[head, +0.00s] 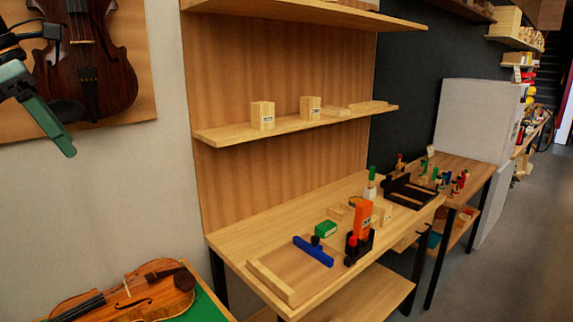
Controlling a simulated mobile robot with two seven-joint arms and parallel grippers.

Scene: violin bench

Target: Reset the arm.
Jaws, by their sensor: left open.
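My left gripper (58,98) is at the upper left, raised in front of the wall, with its green-tipped jaws open. I see nothing between the jaws. Behind it a dark violin (88,58) hangs on a wooden wall panel, and the gripper covers part of it. I cannot tell how far apart they are. My right gripper is out of view.
A violin (140,293) lies on a green surface at lower left. A shelf (225,136) carries small wooden blocks. Floor at right is clear.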

